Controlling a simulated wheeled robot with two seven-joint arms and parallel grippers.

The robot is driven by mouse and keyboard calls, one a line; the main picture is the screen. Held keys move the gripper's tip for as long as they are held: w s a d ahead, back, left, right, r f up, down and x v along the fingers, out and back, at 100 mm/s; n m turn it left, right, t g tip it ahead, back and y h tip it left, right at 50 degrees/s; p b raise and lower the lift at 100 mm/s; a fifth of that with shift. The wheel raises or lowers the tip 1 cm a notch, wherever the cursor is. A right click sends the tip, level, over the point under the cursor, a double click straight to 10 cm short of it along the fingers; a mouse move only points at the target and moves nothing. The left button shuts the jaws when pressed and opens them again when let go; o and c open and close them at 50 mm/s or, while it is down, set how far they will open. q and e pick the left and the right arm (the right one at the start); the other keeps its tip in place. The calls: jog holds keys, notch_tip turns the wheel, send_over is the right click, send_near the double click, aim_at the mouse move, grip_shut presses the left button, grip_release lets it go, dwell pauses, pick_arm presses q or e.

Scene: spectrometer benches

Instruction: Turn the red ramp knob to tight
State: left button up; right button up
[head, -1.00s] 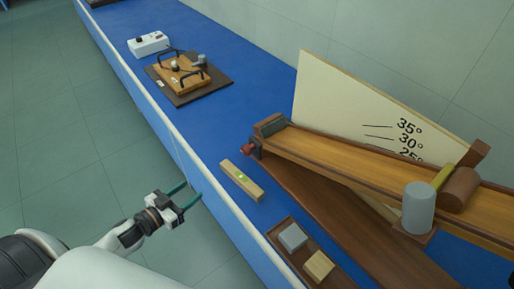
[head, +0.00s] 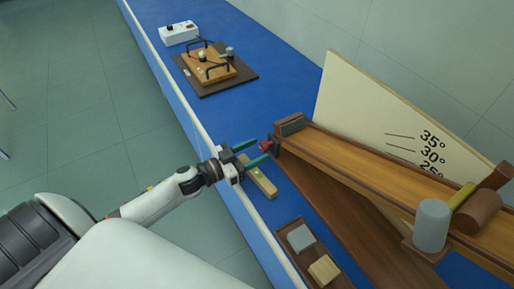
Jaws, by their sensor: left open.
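The red ramp knob (head: 267,143) sits at the raised left end of the wooden ramp (head: 350,160), in the head view's middle. It is small, and its setting cannot be read. My left gripper (head: 262,149) has come in from the left over the bench edge. Its two dark green fingers are open and point at the knob, with the tips right at it in the picture. I cannot tell whether they touch it or reach around it. My right gripper is out of view.
A wooden level (head: 263,186) lies beneath the gripper, partly hidden. A tray (head: 290,257) with two blocks is nearer. A grey cylinder (head: 432,226) stands by the ramp, before an angle board (head: 370,105). A wooden apparatus (head: 210,68) and white box (head: 179,33) lie farther back.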

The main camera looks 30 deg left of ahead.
pick_arm(q)
jog(key=shift+w+d, duration=0.3)
jog(key=shift+w, duration=0.25)
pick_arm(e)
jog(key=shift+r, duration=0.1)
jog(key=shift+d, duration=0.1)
pick_arm(q)
jog(key=shift+c, duration=1.1)
jog(key=c, duration=0.7)
jog(key=shift+c, duration=0.2)
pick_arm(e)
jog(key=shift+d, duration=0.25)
